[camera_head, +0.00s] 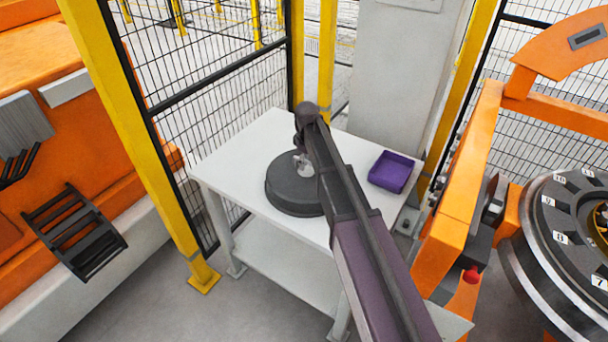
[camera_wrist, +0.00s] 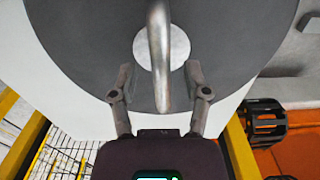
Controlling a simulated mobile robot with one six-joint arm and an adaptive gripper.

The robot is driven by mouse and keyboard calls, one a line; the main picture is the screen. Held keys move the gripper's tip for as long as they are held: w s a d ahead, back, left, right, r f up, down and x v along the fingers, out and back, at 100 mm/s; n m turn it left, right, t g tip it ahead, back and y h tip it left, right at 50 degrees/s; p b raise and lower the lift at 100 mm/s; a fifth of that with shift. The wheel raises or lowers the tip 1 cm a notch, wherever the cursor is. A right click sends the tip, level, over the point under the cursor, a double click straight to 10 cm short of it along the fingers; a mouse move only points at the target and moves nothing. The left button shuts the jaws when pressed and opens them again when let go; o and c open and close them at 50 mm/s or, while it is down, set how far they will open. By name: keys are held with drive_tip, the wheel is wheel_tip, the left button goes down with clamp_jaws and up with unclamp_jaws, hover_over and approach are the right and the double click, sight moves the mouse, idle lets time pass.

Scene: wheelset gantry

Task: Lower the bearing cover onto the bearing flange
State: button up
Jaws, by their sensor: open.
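The bearing cover is a dark grey round disc (camera_head: 287,193) with a pale hub and a handle on top. It lies on the white table. In the wrist view the cover (camera_wrist: 90,50) fills most of the picture, and its bar handle (camera_wrist: 159,60) runs between my fingers. My gripper (camera_wrist: 158,80) is open, one finger on each side of the handle, with gaps to both. In the head view my arm partly hides the cover. What looks like the bearing flange, a dark ring with numbered marks (camera_head: 573,215), is at the right edge, partly cut off.
A purple tray (camera_head: 391,172) sits on the white table (camera_head: 239,155), right of the cover. Yellow posts and black mesh fence (camera_head: 220,105) stand behind the table. An orange frame (camera_head: 465,190) stands between table and flange. Orange machinery (camera_head: 60,170) is on the left.

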drive_tip(key=shift+f, duration=0.25)
idle(0.5)
clamp_jaws()
